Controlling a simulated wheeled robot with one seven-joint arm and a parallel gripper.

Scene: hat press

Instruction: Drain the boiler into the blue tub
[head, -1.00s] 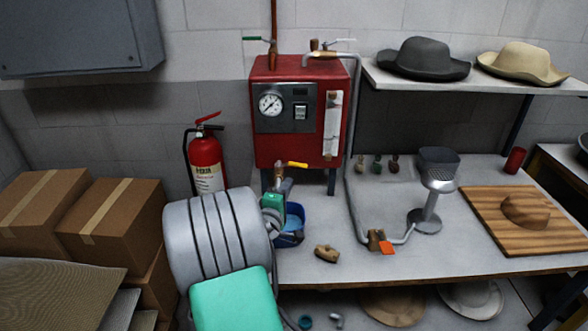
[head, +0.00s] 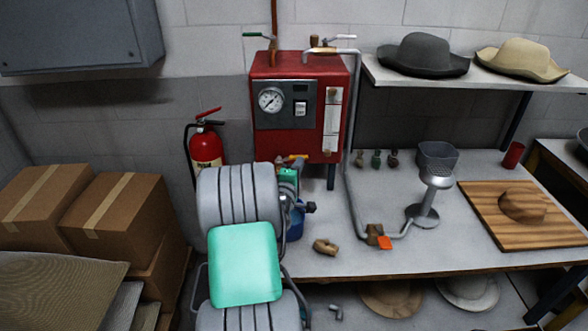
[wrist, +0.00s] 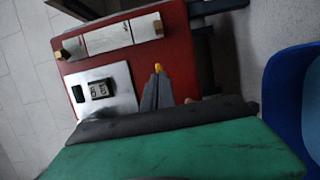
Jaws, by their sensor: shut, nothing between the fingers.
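The red boiler (head: 300,115) stands on the bench against the wall, with a round gauge and a switch on its front. A yellow lever handle (head: 299,156) shows low on its front, partly hidden by my arm. My gripper's grey fingers (wrist: 157,78) are shut and empty, pointing at the boiler. The yellow handle's end (wrist: 157,67) shows just at the fingertips; I cannot tell if they touch. The blue tub (head: 297,226) stands on the bench below the boiler, mostly hidden behind my arm. Its blue wall also shows at the right in the wrist view (wrist: 284,88).
A green-handled valve (head: 256,35) and a white-handled one (head: 338,37) sit above the boiler. A fire extinguisher (head: 206,148) stands to its left. A grey pipe (head: 350,170) runs down its right side to a metal stand (head: 423,212). Cardboard boxes (head: 120,215) fill the left.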

